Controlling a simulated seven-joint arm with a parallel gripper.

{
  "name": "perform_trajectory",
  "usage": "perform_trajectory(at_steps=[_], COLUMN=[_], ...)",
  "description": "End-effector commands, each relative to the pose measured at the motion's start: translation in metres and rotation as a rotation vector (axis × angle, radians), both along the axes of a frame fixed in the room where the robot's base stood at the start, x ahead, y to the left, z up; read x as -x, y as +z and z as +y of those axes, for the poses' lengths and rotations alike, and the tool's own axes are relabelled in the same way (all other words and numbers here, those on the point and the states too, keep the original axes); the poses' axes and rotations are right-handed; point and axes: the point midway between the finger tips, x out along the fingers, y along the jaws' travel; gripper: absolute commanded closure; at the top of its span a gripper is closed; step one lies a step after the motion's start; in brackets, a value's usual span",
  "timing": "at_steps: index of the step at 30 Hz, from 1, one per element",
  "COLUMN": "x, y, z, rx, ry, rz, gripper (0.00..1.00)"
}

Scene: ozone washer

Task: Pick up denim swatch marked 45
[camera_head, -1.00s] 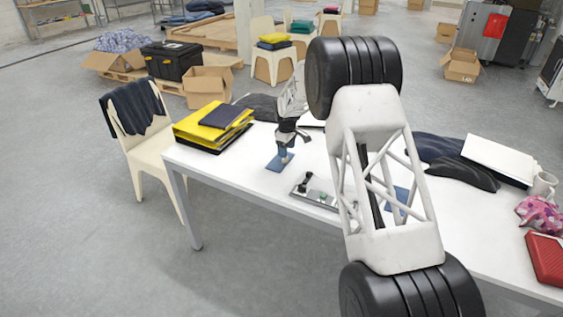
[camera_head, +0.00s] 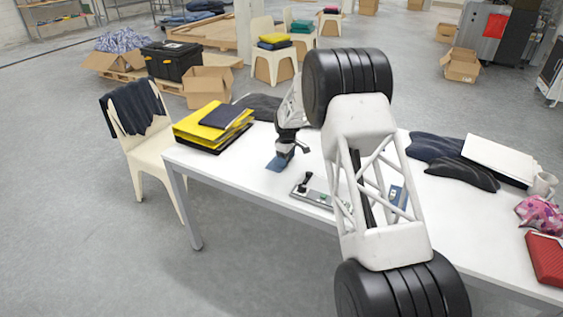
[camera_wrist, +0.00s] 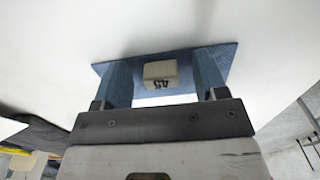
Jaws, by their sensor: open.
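The blue denim swatch (camera_head: 276,165) lies on the white table near its front edge, left of the grey control panel. In the wrist view the swatch (camera_wrist: 178,56) carries a small pale block (camera_wrist: 160,70) with an upside-down "45" on it. My gripper (camera_head: 284,157) is low over the swatch and partly hides it in the head view. In the wrist view my gripper (camera_wrist: 161,66) is open, with one finger on each side of the block. Whether the fingertips touch the swatch is unclear.
A grey panel with a black knob (camera_head: 313,192) lies just right of my gripper. Another blue piece (camera_head: 398,197) shows partly behind my arm. Dark cloths (camera_head: 452,168) lie to the right.

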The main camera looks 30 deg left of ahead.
Motion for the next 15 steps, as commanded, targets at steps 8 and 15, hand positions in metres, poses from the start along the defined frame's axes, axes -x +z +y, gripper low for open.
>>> perform_trajectory(at_steps=[8, 15], x=[0.0, 0.0], y=[0.0002, 0.0002], z=[0.0, 0.0], rx=[0.0, 0.0], ry=[0.0, 0.0], rz=[0.0, 0.0], gripper=[0.39, 0.75])
